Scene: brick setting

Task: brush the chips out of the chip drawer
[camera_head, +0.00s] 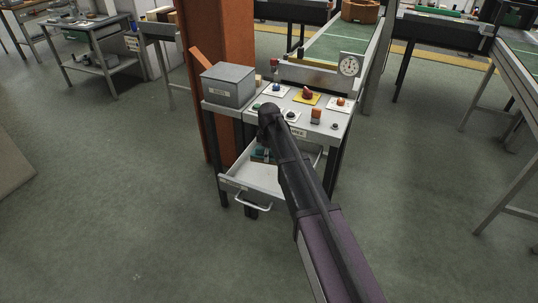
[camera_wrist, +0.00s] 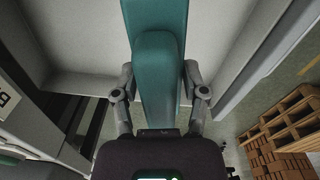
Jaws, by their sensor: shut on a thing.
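The chip drawer (camera_head: 236,184) is pulled out below a control table in the head view, with a bar handle on its front. Its pale inside (camera_wrist: 75,40) fills much of the wrist view. My gripper (camera_wrist: 158,68) is shut on a teal brush (camera_wrist: 158,90), with one finger on each side of it. The brush reaches up out of the top of the wrist view, over the drawer; its far end is out of frame. Some teal (camera_head: 260,154) also shows at the drawer's back in the head view. My arm hides part of the drawer there. I can make out no chips.
Wooden slatted items (camera_wrist: 285,125) lie at the wrist view's right. Floor left of the drawer is clear.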

